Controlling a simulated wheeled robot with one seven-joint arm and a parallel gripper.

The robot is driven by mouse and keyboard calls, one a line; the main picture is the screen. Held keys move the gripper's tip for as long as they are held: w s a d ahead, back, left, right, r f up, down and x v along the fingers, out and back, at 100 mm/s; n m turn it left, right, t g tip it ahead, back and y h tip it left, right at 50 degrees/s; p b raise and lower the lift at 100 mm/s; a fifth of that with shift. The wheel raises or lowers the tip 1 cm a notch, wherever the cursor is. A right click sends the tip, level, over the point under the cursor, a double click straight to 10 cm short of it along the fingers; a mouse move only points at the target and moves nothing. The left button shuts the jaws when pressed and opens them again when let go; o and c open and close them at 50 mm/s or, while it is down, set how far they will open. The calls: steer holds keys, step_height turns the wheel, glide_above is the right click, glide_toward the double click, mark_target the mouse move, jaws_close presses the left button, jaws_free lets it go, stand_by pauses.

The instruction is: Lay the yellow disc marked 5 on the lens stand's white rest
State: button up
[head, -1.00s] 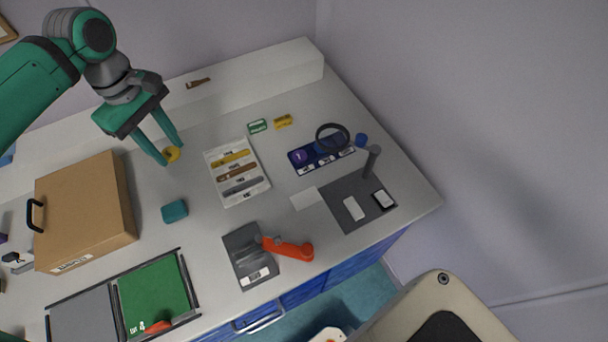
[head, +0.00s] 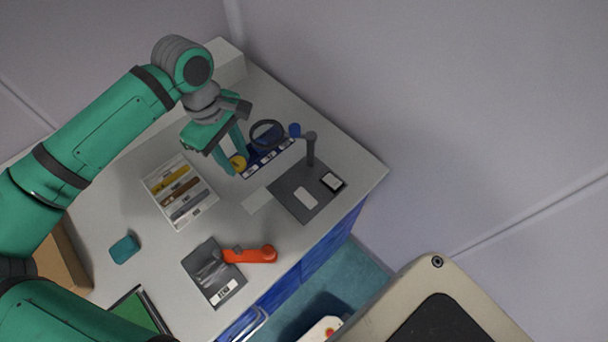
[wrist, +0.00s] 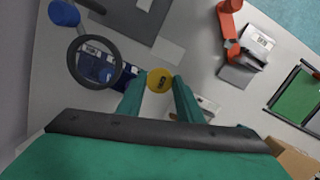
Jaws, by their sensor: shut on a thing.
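My gripper (head: 231,160) is shut on the yellow disc (head: 238,162), holding it above the bench near the blue tray. In the wrist view the disc (wrist: 159,81) sits between the two green fingertips, with a dark mark on its face. The lens stand has a dark grey base (head: 304,206), a grey post (head: 310,150) and a black-rimmed lens ring (head: 268,134) over the blue tray. White pads, one plain (head: 306,197) and one dark-edged (head: 332,182), lie on the base; I cannot tell for certain which is the rest.
The blue tray (head: 251,171) lies under the lens ring, close to my gripper. A white tray of samples (head: 183,222), a grey plate with an orange lever (head: 250,256) and a teal block (head: 124,249) stand to the left and front. A white card (head: 257,201) lies beside the base.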

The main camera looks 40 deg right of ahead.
steer(key=s+d+f+m, duration=0.1)
steer(key=s+d+f, duration=0.2)
steer(key=s+d, duration=0.7)
steer(key=s, duration=0.2)
steer(key=shift+s+d+f, duration=0.2)
steer(key=shift+s+f, duration=0.15)
steer(key=shift+f, duration=0.05)
glide_above(307, 198)
steer(key=shift+w+a+f, duration=0.1)
steer(key=shift+w+f, duration=0.05)
steer(key=shift+f, duration=2.5)
steer(key=shift+w+f, duration=0.1)
steer(key=shift+w, duration=0.1)
steer(key=shift+s+d+f, duration=0.1)
steer(key=shift+s+d, duration=0.1)
steer(key=shift+w+a+f, duration=0.1)
steer(key=shift+a+f, duration=0.1)
steer(key=shift+a, duration=0.05)
steer(key=shift+f, duration=0.1)
steer(key=shift+d+f, duration=0.1)
steer(key=shift+f, duration=0.25)
